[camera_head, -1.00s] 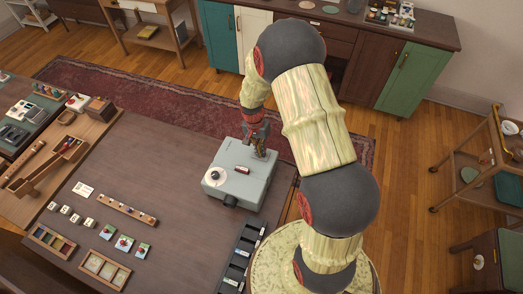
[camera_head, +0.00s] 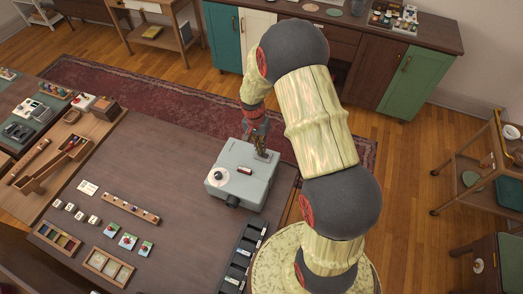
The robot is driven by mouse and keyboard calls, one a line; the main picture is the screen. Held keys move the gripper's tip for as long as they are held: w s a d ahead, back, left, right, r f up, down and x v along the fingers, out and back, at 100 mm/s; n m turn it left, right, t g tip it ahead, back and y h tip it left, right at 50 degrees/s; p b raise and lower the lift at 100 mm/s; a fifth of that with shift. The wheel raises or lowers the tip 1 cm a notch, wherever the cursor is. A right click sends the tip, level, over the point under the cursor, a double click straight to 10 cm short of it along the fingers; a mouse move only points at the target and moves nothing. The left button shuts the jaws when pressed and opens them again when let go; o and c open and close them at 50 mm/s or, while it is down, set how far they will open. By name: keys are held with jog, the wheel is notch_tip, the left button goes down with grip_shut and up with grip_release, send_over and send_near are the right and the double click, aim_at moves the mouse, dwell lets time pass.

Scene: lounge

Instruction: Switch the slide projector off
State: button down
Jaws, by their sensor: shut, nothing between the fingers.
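The slide projector (camera_head: 228,190) is a grey box on the dark table, near its right edge. My gripper (camera_head: 262,155) is shut and empty, pointing down at the back right part of the projector's top, by a light plate there. I cannot tell whether the fingertips touch it. The switch's position is too small to read.
A dark slide tray (camera_head: 243,256) lies right of the projector's front on the table (camera_head: 185,240). Small cards, blocks and wooden trays (camera_head: 107,266) fill the left part. The table between them and the projector is clear.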

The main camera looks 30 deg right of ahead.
aim_at(266, 156)
notch_tip(266, 156, up, 11)
jog(key=s+d, duration=0.1)
jog(key=shift+s, duration=0.15)
jog(key=shift+d, duration=0.1)
dwell(0.4)
